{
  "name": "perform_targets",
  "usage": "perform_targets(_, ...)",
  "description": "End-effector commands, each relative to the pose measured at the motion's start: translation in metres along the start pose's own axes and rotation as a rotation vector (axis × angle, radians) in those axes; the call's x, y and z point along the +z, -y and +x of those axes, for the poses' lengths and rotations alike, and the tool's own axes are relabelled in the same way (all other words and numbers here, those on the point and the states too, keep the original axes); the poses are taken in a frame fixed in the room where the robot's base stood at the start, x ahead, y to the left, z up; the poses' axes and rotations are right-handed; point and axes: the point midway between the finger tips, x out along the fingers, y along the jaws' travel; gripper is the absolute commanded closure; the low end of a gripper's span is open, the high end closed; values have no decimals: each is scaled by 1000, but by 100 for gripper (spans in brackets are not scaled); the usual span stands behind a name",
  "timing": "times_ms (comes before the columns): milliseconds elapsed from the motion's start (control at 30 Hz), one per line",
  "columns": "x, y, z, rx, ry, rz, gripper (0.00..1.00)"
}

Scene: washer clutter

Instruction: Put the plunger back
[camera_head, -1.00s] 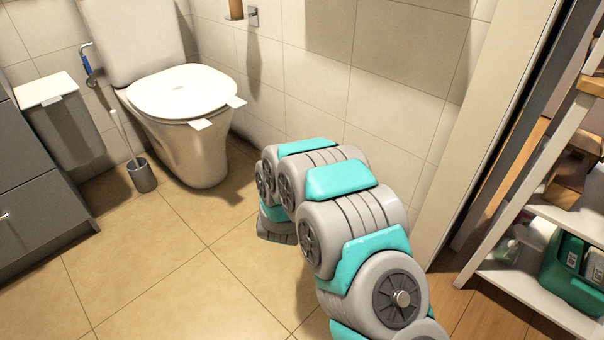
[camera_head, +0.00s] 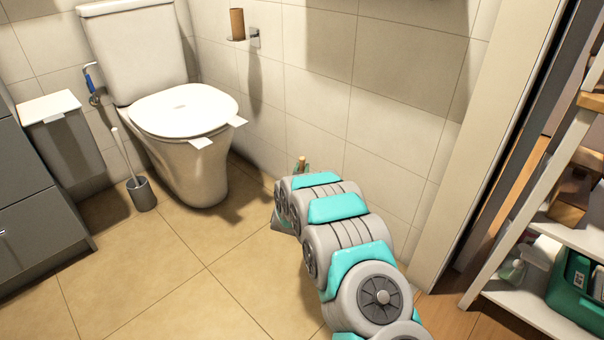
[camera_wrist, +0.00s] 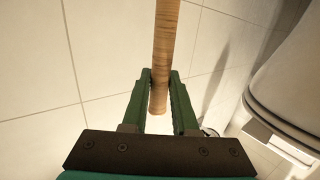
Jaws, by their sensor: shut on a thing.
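My gripper (camera_wrist: 161,80) is shut on the plunger's wooden handle (camera_wrist: 166,45), with one green finger on each side of it in the wrist view. The handle's rounded end shows between the fingers, and the rest runs out past the top edge of that view. In the head view a small wooden tip of the handle (camera_head: 302,162) shows beyond my arm, in front of the tiled wall. The plunger's cup is not visible in either view, and my arm hides most of the gripper there.
A white toilet (camera_head: 185,110) stands at the back left. A toilet brush in a grey holder (camera_head: 142,194) and a grey bin (camera_head: 65,145) are left of it. A grey cabinet (camera_head: 35,205) is at far left, a shelf (camera_head: 530,305) at right. Floor (camera_head: 160,270) at front left is clear.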

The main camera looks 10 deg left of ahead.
Motion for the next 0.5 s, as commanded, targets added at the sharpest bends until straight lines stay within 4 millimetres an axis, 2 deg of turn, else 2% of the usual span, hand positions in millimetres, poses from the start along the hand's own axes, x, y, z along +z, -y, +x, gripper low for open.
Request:
perform_targets(100,12,0,2,0,-3,1,100)
perform_targets(467,15,0,2,0,-3,1,100)
perform_targets(500,15,0,2,1,-3,1,69)
